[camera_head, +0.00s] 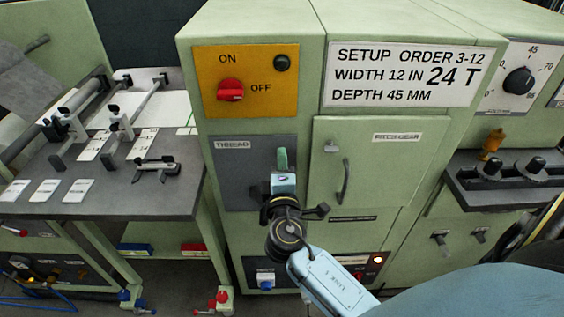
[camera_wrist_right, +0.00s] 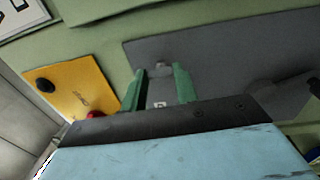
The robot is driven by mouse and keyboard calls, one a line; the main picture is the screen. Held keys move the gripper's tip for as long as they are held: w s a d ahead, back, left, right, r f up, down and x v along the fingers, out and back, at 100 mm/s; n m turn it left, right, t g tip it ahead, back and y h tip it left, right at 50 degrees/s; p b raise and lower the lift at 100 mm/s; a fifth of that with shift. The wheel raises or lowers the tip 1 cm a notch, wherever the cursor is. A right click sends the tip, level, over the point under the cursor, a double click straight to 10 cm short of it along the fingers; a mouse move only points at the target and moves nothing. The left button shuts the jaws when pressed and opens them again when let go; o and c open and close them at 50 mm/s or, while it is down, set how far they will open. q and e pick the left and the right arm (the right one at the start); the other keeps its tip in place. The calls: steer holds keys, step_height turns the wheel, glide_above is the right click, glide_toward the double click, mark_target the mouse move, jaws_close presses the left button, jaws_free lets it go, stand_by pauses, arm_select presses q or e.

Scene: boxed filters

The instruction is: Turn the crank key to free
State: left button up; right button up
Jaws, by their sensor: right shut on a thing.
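The grey panel (camera_head: 232,186) on the green machine front carries a label that looks like "THREAD". My right gripper (camera_head: 281,160) is in front of this panel, with its green fingers pointing at it. In the right wrist view, the fingers (camera_wrist_right: 161,76) stand either side of a small grey piece (camera_wrist_right: 162,69) at the panel, which seems to be the crank key. The gripper is shut on it. Most of the key is hidden behind the fingers and wrist, so its turned position cannot be told. My left gripper is not in view.
A yellow plate (camera_head: 260,80) with a red ON/OFF knob (camera_head: 230,90) is above the panel. The pitch gear door (camera_head: 370,150) with its handle is close on the right. A side table (camera_head: 60,165) with clamps and cards stands left. A dial bench (camera_head: 510,190) stands right.

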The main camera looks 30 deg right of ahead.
stand_by(0.4)
steer(key=o, duration=1)
steer(key=shift+c, duration=0.2)
steer(key=r+b+v, duration=0.1)
steer(key=b+v, duration=0.1)
steer(key=v, duration=1.1)
steer(key=shift+s+f, duration=0.2)
steer(key=shift+f, duration=0.25)
